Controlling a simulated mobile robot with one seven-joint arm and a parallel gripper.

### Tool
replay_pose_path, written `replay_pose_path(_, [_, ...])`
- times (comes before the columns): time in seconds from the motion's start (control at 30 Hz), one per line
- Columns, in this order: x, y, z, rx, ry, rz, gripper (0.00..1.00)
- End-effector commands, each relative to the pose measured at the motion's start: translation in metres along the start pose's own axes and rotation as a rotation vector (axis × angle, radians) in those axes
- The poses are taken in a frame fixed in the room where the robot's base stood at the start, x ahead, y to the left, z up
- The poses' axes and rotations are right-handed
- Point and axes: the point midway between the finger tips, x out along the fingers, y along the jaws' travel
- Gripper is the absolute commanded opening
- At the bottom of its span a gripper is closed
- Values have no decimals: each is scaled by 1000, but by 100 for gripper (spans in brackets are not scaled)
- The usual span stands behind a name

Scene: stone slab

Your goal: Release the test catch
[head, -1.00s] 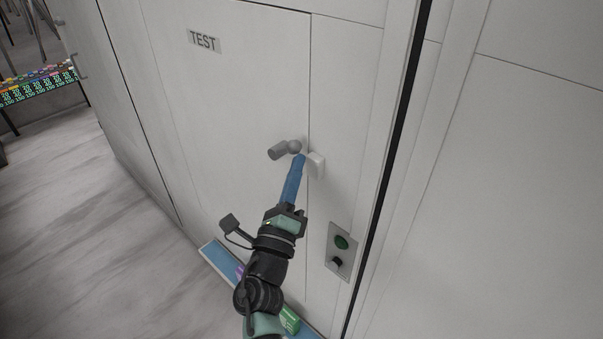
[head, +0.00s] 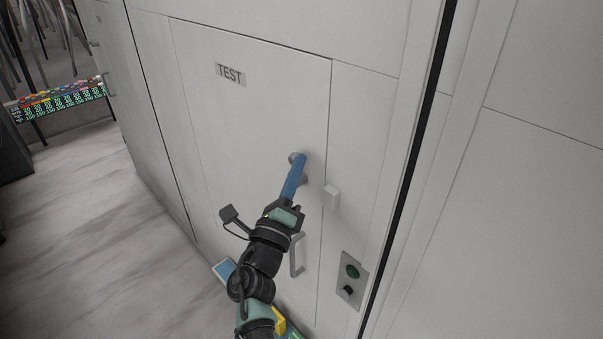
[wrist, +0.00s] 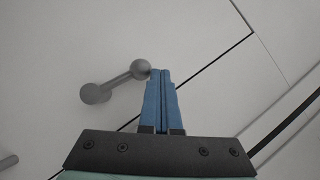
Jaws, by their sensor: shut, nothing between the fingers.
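The grey catch on the door marked TEST (head: 230,75) is a short bar with a ball end (head: 294,158). Its bar runs roughly along the door seam, ball end upward, and is partly hidden behind my gripper (head: 302,156) in the head view. In the wrist view the catch (wrist: 118,81) shows clear, with its thicker base at the left. My gripper (wrist: 158,71) is shut and empty. Its blue fingertips are right beside the ball; I cannot tell whether they touch. A pale block (head: 332,197) sits by the seam, right of the catch.
A grey handle (head: 297,255) is on the door below the catch, beside my arm. A plate (head: 350,280) with a green button and black knob is at lower right. A blue ledge (head: 224,270) lies low. A coloured rack (head: 60,100) stands far left.

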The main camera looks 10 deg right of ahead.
Motion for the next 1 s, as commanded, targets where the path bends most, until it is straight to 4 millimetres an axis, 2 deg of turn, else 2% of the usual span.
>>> replay_pose_path(0.3, [3,2,6,0,-1,1,0])
replay_pose_path(1.0, [7,-3,4,1,-1,1,0])
